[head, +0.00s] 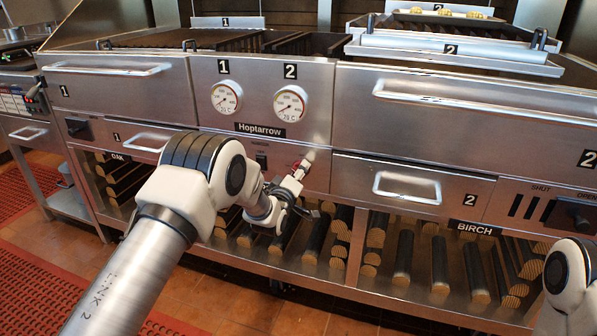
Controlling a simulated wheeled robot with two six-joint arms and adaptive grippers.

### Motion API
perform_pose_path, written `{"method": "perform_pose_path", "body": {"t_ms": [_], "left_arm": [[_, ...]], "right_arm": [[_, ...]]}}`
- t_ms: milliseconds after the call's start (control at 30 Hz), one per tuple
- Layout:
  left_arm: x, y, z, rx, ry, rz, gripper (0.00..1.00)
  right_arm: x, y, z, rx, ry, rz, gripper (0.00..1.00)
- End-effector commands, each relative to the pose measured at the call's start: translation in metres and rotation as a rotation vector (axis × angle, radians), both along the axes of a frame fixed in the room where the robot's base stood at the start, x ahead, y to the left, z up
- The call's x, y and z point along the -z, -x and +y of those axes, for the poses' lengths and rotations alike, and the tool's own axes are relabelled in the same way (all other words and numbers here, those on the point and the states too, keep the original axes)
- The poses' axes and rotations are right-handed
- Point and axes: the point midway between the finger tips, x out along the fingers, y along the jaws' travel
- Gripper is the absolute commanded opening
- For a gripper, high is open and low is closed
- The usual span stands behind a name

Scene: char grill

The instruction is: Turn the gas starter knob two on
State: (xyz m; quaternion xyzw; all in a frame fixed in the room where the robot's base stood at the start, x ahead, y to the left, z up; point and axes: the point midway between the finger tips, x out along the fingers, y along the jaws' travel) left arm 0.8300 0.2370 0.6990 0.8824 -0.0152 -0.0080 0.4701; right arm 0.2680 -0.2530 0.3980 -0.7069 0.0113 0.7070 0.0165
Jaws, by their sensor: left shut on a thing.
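My left gripper (303,168) is at the lower middle of the Hoptarrow front panel (252,94), below and right of the name plate. Its small fingers are shut at the panel face, on what appears to be the gas starter knob two. The gripper hides most of that knob, so its turn angle cannot be read. A small red part shows by the fingertips. A small dark switch (262,161) sits on the panel to the left of the gripper. My right gripper is out of view; only part of my right arm shows at the lower right.
Gauges one (226,97) and two (290,103) are above the gripper. Drawer two (400,187) is close on its right. Log storage (430,262) lies below. Black vent knobs are at far left (78,128) and far right (576,214).

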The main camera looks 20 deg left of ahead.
Motion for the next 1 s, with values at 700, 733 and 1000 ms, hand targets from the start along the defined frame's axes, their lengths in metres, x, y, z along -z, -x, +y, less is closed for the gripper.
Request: {"method": "perform_pose_path", "body": {"t_ms": [700, 733, 1000], "left_arm": [[0.0, 0.0, 0.0, 0.0, 0.546, 0.021, 0.14], [0.0, 0.0, 0.0, 0.0, 0.557, 0.021, 0.14], [0.001, 0.0, 0.0, 0.0, 0.606, 0.023, 0.14]], "right_arm": [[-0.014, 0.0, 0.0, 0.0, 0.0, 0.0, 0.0], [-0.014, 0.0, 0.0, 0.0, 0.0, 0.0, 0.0], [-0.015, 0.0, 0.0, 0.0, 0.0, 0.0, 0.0]]}}
